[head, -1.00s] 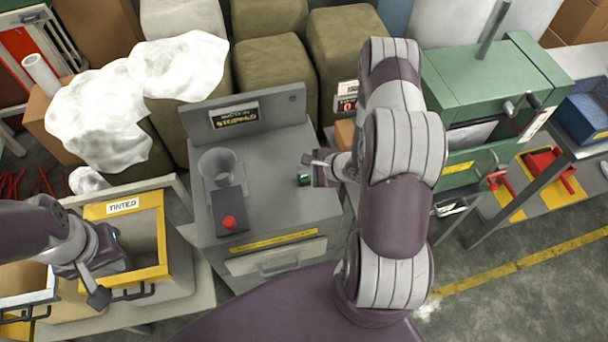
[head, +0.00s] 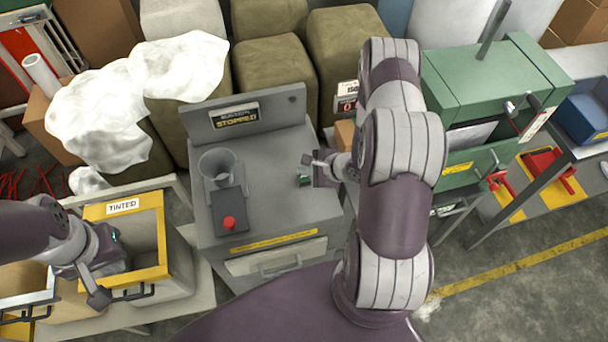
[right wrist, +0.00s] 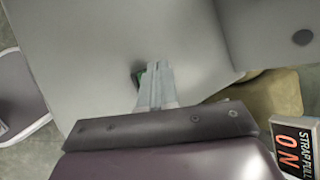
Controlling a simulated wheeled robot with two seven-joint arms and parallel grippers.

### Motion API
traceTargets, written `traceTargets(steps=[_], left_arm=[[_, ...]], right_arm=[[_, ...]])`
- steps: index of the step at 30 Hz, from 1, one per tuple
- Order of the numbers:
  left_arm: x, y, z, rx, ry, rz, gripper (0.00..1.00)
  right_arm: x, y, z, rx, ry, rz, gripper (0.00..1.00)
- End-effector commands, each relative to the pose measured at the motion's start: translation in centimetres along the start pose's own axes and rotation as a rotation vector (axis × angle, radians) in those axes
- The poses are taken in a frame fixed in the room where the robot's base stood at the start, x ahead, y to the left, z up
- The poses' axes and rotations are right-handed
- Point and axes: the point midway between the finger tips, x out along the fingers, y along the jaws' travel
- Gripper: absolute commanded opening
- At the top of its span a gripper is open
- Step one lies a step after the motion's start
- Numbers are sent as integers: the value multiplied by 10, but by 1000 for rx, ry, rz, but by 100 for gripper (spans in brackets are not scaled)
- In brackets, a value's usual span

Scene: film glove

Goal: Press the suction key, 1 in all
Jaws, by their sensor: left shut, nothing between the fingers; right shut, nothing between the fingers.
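My left gripper (head: 98,290) is shut and empty at the front of the yellow-rimmed TINTED bin (head: 164,228).
The grey machine's back panel has a display (head: 234,116) reading STOPPED. A red button (head: 229,222) and a clear funnel (head: 218,164) stand on its left. A small sign (right wrist: 297,148) reads STRAP PULL ON. A green machine (head: 490,85) stands to the right.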

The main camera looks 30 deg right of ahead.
Motion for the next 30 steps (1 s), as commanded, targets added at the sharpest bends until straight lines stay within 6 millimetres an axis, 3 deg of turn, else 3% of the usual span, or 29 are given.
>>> traceTargets(steps=[30], left_arm=[[2, 0, 0, 0, 0, 0, 0]], right_arm=[[6, 4, -4, 0, 0, 0, 0]])
